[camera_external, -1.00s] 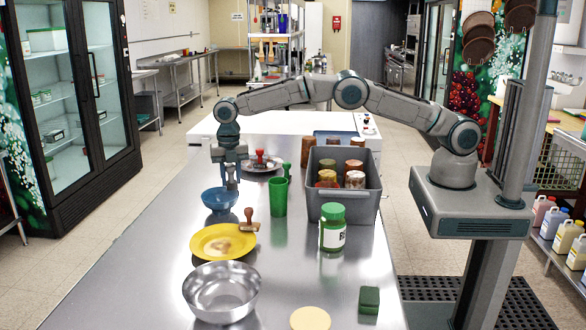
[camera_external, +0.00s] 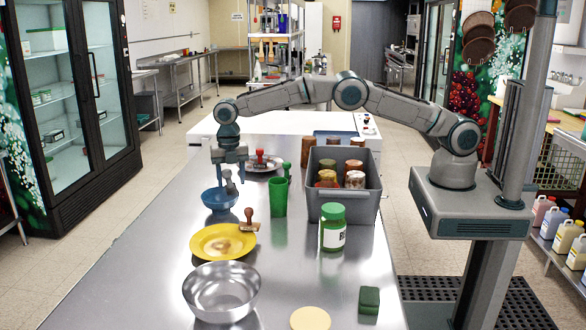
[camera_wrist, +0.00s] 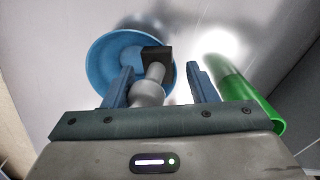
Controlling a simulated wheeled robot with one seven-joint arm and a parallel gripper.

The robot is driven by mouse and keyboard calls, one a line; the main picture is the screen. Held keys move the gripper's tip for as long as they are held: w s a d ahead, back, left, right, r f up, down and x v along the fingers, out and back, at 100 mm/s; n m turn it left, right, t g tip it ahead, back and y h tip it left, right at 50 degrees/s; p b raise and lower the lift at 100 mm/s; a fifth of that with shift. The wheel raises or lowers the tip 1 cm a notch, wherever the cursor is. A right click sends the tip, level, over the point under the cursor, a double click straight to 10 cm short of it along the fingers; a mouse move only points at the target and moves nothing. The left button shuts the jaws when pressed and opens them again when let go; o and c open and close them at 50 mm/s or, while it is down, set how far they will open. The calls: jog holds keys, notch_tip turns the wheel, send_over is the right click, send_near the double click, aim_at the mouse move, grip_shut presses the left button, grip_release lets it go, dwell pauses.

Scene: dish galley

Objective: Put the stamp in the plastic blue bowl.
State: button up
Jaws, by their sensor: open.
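The blue bowl (camera_external: 220,200) stands on the steel counter and also shows in the wrist view (camera_wrist: 100,68). A grey stamp (camera_external: 229,180) with a dark block base is at the bowl's right side. In the wrist view the stamp (camera_wrist: 152,85) is between my fingers, with its base overlapping the bowl's right rim. I cannot tell whether it rests inside the bowl, on its rim or behind it. My gripper (camera_external: 230,174) is open above the bowl, its fingers (camera_wrist: 160,82) spread apart on either side of the stamp, with gaps.
A green cup (camera_external: 279,197) stands right of the bowl. A yellow plate (camera_external: 223,241) and a brown stamp (camera_external: 249,221) are nearer. A red-handled stamp (camera_external: 260,157) is behind. A grey bin (camera_external: 345,199) of jars, a green-lidded jar (camera_external: 333,233) and a metal bowl (camera_external: 222,292) stand around.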

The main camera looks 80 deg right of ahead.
notch_tip(320, 180, up, 13)
jog(key=s+d+r+m+t, duration=0.1)
jog(key=s+d+r+m, duration=0.2)
jog(key=s+r+m, duration=0.45)
jog(key=s+d+r+m+t, duration=0.1)
jog(key=s+d+r+m, duration=0.25)
jog(key=s+r, duration=0.55)
jog(key=s+f+m, duration=0.3)
jog(key=s, duration=0.7)
jog(key=s+d+f+m+t, duration=0.1)
jog(key=s+f+m, duration=0.2)
jog(key=s, duration=0.7)
jog(key=s+d+f+m+t, duration=0.1)
jog(key=s+f+m, duration=0.2)
jog(key=s, duration=0.7)
jog(key=shift+s+d+m, duration=0.25)
jog(key=shift+s+m, duration=0.05)
jog(key=shift+m, duration=0.9)
